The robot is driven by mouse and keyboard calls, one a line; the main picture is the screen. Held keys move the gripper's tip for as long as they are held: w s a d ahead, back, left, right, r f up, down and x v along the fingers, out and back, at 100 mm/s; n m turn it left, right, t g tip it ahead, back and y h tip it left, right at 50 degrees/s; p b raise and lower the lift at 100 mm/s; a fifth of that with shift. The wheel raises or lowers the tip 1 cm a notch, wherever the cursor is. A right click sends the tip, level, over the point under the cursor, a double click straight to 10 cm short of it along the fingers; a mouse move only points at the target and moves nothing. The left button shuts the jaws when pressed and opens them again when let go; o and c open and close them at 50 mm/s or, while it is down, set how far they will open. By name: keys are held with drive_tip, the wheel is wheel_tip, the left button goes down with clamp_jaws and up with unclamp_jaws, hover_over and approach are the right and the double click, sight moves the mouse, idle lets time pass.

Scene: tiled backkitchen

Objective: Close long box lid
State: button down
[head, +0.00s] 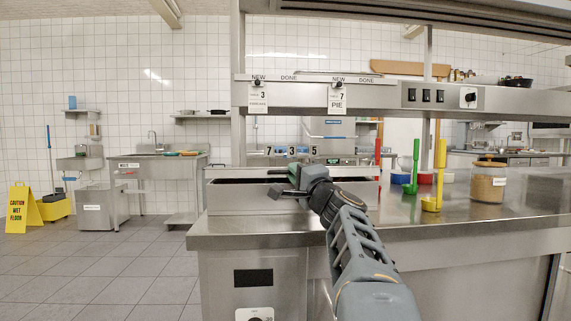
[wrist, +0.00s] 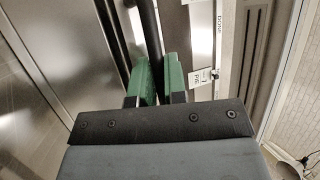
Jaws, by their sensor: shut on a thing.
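The long metal box (head: 240,198) sits on the left part of the steel counter in the head view. Its lid (head: 235,173) shows as a pale strip above a dark gap along the front, so the lid stands partly open. My gripper (head: 292,180) is at the middle of the box's front, at the height of the gap. In the wrist view its green fingers (wrist: 158,80) are shut on a narrow dark bar (wrist: 149,30), which looks like the lid's edge or handle. The arm hides the right part of the box front.
Green and yellow ladles (head: 438,175), a red utensil (head: 378,155) and a glass jar (head: 488,182) stand on the counter to the right. A steel shelf rail (head: 370,95) with hanging tickets runs above.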

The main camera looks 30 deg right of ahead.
drive_tip(key=shift+d+f+t, duration=0.1)
drive_tip(key=shift+f+t, duration=0.2)
drive_tip(key=shift+f, duration=0.5)
drive_tip(key=c, duration=1.2)
unclamp_jaws()
drive_tip(key=shift+s, duration=0.1)
drive_tip(key=v, duration=1.3)
drive_tip(key=shift+s+f+p, duration=0.1)
drive_tip(key=shift+s+p, duration=0.3)
